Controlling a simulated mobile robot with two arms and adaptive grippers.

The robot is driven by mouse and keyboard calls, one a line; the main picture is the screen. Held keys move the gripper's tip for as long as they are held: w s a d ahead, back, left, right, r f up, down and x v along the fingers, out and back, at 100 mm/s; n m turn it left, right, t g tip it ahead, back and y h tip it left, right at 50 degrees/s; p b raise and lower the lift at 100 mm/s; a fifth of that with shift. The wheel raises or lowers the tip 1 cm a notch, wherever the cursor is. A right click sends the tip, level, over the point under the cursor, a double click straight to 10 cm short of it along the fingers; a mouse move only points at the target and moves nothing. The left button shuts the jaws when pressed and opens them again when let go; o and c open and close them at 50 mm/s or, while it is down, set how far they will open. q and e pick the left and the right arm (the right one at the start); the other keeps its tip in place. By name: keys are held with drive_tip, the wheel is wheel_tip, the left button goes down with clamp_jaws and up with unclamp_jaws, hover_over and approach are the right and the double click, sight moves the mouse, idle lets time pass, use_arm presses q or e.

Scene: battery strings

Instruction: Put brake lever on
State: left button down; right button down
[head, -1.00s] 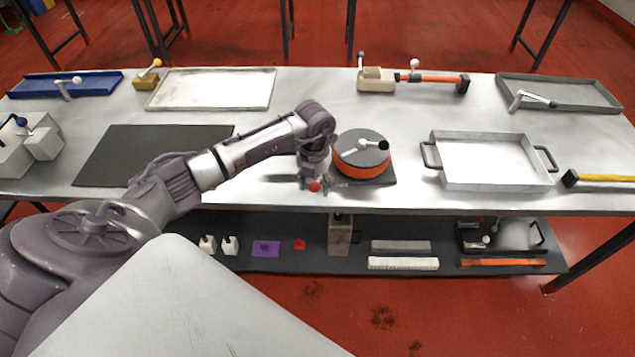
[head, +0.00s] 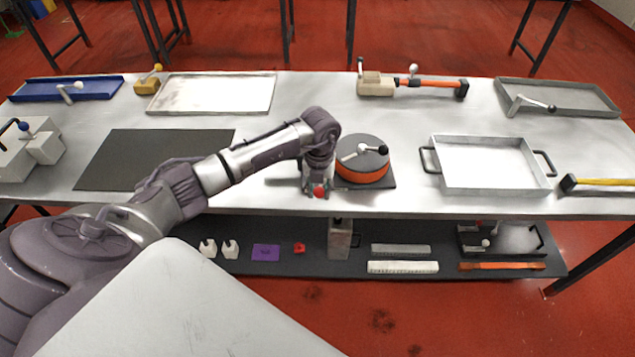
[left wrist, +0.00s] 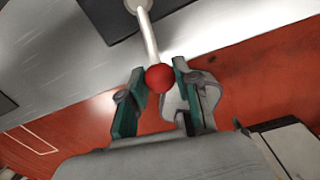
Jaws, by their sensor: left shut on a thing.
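My left gripper (head: 318,188) is shut on a red-knobbed lever (head: 319,191) near the table's front edge. In the left wrist view the red ball (left wrist: 159,78) sits between the teal finger pads of the gripper (left wrist: 160,72). Its pale shaft runs up to a round pale hub beside or on a dark plate (left wrist: 97,14). In the head view my gripper hides the shaft and hub. Just right of the gripper, an orange drum (head: 362,172) with a grey top stands on a dark base (head: 382,185). A pale black-knobbed lever (head: 364,151) lies across its top. My right gripper is out of view.
A grey handled tray (head: 492,190) and a yellow-handled hammer (head: 605,182) lie to the right. A black mat (head: 150,160) lies left. A lower shelf (head: 350,270) holds small parts.

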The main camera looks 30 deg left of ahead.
use_arm(q)
drive_tip(key=shift+w+d+n, duration=0.1)
drive_tip(key=shift+d+n, duration=0.05)
drive_tip(key=shift+n, duration=0.15)
drive_tip(key=shift+w+d+n+p, duration=0.35)
drive_tip(key=shift+d+n, duration=0.25)
drive_tip(key=shift+n, duration=0.5)
drive_tip(key=shift+w+d, duration=0.1)
